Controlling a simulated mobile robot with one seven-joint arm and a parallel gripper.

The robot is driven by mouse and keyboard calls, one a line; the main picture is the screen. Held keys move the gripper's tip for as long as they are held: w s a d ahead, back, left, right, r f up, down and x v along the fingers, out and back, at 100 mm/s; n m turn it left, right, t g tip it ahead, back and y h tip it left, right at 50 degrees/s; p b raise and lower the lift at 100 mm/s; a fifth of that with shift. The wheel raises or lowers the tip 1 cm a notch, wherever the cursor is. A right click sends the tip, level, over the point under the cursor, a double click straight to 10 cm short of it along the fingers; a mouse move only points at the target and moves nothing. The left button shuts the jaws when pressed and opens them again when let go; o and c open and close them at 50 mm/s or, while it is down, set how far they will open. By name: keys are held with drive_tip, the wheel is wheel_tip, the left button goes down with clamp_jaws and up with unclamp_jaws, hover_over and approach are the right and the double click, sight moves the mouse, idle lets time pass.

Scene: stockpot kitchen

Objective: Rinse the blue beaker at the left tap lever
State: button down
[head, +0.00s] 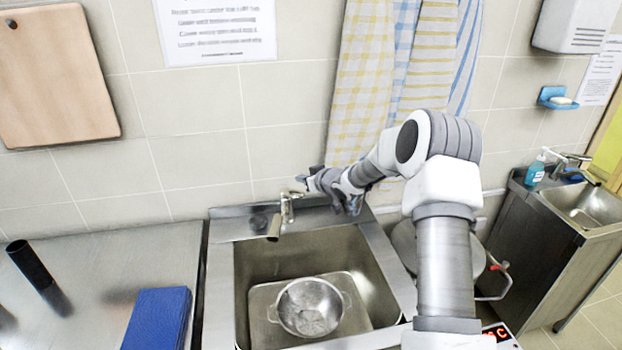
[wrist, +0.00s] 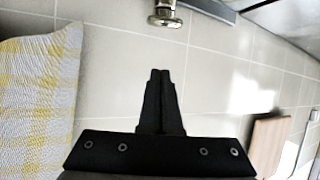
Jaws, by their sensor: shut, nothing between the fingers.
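I do not see a blue beaker in either view. The metal tap (head: 287,207) stands at the back edge of the steel sink (head: 222,290), its spout over the basin. My gripper (head: 301,179) is shut and empty, by the tap's top and in front of the tiled wall. In the wrist view its fingers (wrist: 160,75) are together, with a brass-coloured metal end of the tap (wrist: 165,16) beyond them, apart from the tips. I cannot make out a separate left lever.
A blue flat block (head: 158,318) and a black cylinder (head: 35,268) are on the left counter (head: 110,265). Towels (head: 362,85) hang behind my arm. A second sink (head: 590,205) with a soap bottle (head: 535,171) is at the right.

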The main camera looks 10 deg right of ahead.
sight(304, 194)
wheel_tip(304, 194, down, 4)
drive_tip(key=shift+f, duration=0.2)
idle(0.3)
drive_tip(key=shift+s+d+f+b, duration=0.1)
drive_tip(key=shift+s+f+b, duration=0.05)
drive_tip(key=shift+f+b, duration=0.5)
drive_tip(key=shift+r, duration=0.15)
